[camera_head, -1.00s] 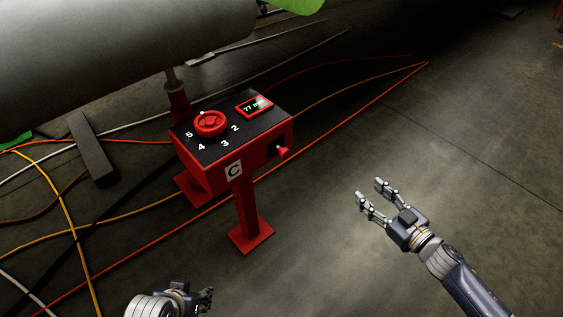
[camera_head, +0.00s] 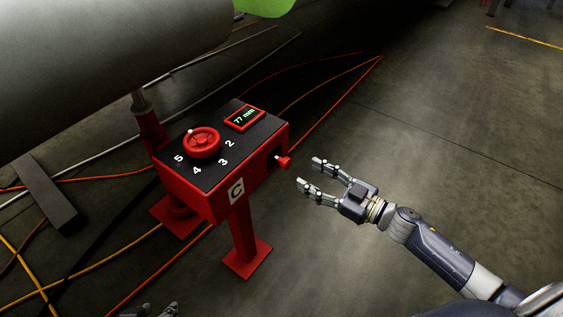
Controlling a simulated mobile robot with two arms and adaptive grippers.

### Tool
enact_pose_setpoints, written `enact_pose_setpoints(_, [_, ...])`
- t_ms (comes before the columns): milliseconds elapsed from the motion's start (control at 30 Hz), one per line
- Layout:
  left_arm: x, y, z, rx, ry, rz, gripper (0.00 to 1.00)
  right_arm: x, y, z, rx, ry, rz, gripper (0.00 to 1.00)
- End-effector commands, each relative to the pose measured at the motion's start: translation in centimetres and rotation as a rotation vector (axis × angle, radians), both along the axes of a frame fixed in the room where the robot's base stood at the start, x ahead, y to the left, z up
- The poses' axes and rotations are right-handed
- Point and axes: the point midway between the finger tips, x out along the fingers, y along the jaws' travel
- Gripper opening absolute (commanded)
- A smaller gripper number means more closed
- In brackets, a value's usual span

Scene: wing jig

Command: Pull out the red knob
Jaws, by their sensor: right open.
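The red knob (camera_head: 284,161) sticks out from the right side of the red control box (camera_head: 207,204). My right gripper (camera_head: 309,175) is open and empty. Its fingertips point left toward the knob and are a short gap away from it, to the right and slightly lower in the picture. The box top is black, with a red handwheel (camera_head: 203,142), numbers 2 to 5 and a display (camera_head: 244,118) reading 77 mm. My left gripper (camera_head: 160,311) shows only as fingertips at the bottom edge; most of it is out of the frame.
The box stands on a red post with a foot plate (camera_head: 247,258). A large grey cylindrical body (camera_head: 100,60) fills the upper left. Orange, red and white cables run over the floor. A dark beam (camera_head: 46,192) lies at the left. The floor at the right is clear.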

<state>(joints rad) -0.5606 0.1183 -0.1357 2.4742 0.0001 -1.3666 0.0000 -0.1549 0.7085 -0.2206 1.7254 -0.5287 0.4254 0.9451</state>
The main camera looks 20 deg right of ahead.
Motion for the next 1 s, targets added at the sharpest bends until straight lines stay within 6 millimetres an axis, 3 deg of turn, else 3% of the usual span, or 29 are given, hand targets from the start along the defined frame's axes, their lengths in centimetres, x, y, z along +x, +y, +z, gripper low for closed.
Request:
enact_pose_setpoints(500, [5.3, -1.8, 2.8, -0.057, -0.268, -0.02, 0.4, 6.1, 4.8, 0.0, 0.001, -0.002, 0.0, 0.48])
enact_pose_setpoints(967, [6.1, -2.0, 3.4, -0.067, -0.31, -0.024, 0.4, 7.0, 5.5, 0.0, 0.0, 0.0, 0.0, 0.48])
enact_pose_setpoints(1000, [6.1, -2.0, 3.4, -0.066, -0.31, -0.023, 0.4, 7.0, 5.5, 0.0, 0.0, 0.0, 0.0, 0.43])
